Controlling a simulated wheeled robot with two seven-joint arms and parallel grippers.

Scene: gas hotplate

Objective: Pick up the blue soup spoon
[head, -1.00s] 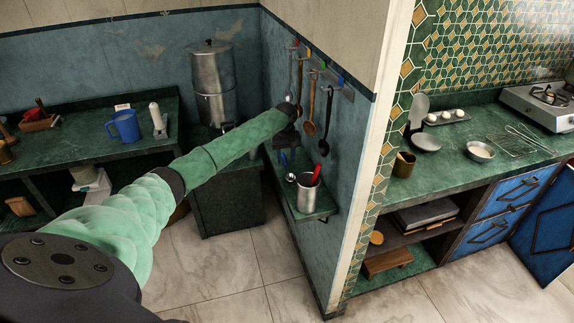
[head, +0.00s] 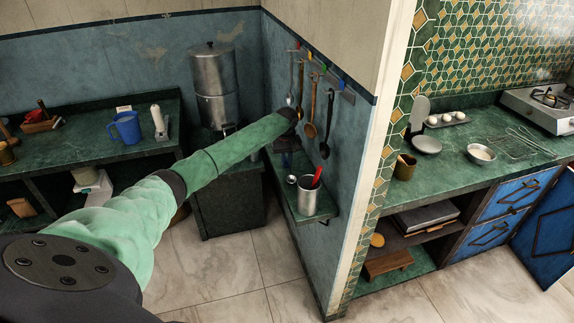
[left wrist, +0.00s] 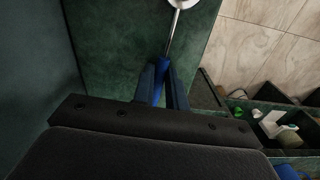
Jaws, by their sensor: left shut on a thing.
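The blue soup spoon shows in the left wrist view with its blue handle (left wrist: 159,76) between my fingers, a thin metal shaft above it and a pale round bowl at the top edge. My left gripper (left wrist: 164,88) is shut on the handle. In the head view the spoon's small metal bowl (head: 291,179) shows low over the green wall shelf; I cannot tell whether it touches. My left gripper (head: 284,160) is dark there and partly hidden below the end of my green-sleeved arm. My right gripper is in neither view.
A metal cup (head: 308,196) with a red-handled utensil stands on the wall shelf (head: 322,211), close to the spoon. Several utensils, including a wooden spoon (head: 311,112), hang from the wall rack above. A metal urn (head: 213,84) stands behind my arm.

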